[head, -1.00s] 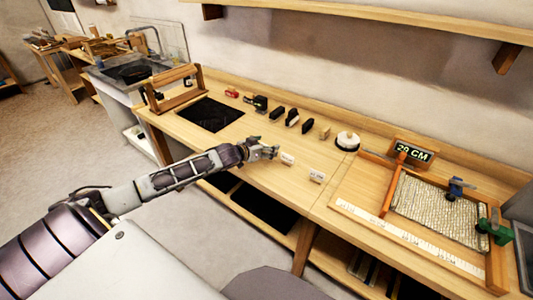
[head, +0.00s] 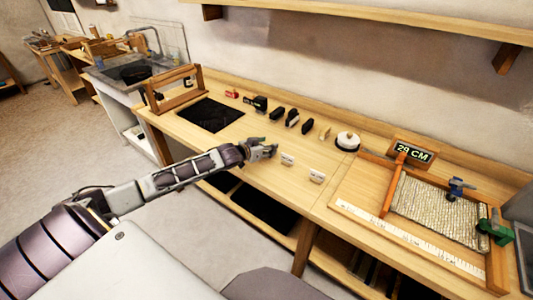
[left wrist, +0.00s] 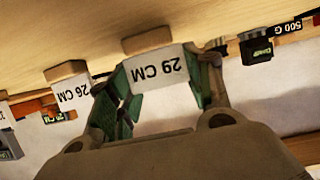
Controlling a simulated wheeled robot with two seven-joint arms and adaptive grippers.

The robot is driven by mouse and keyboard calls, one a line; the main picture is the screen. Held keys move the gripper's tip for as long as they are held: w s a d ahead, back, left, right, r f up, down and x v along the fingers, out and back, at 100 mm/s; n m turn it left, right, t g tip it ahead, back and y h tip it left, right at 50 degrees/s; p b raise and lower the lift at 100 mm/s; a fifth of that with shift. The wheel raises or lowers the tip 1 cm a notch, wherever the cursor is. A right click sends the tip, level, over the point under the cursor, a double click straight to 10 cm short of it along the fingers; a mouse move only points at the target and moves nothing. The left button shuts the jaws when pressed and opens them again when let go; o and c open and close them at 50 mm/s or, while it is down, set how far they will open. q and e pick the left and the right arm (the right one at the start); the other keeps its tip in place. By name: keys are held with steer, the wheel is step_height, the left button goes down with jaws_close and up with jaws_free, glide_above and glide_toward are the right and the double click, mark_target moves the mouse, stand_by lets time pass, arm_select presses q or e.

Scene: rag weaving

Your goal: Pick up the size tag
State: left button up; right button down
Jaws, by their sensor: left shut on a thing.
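The size tag marked 29 CM (left wrist: 157,68) is a white label on a small wooden block. In the left wrist view it appears upside down between the two green-padded fingers of my left gripper (left wrist: 165,90), which is shut on it. In the head view my left gripper (head: 268,152) is low over the workbench and hides this tag. I cannot tell whether the tag touches the bench. A 26 CM tag (left wrist: 72,93) stands beside it, clear of the fingers; it also shows in the head view (head: 287,159). Another white tag (head: 316,176) stands further right. My right gripper is not in view.
A sign reading 29 CM (head: 413,151) stands behind a wooden frame with woven cloth (head: 435,212) on the right. A white round item (head: 347,141) and several dark blocks line the bench's back. A black mat (head: 209,114) lies left. A shelf (head: 390,18) hangs above.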

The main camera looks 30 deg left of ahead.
arm_select(q)
steer(key=shift+c, duration=0.3)
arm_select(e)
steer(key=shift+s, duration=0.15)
arm_select(q)
steer(key=shift+r, duration=0.75)
step_height(320, 180, up, 8)
steer(key=shift+f+p, duration=0.15)
steer(key=shift+p, duration=0.45)
steer(key=shift+r, duration=0.4)
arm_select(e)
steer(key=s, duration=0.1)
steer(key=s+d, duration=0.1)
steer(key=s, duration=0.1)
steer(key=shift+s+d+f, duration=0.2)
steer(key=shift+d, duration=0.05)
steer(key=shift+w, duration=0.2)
arm_select(q)
steer(key=shift+w+d+r, duration=0.1)
steer(key=shift+w+d, duration=0.1)
steer(key=shift+d, duration=0.35)
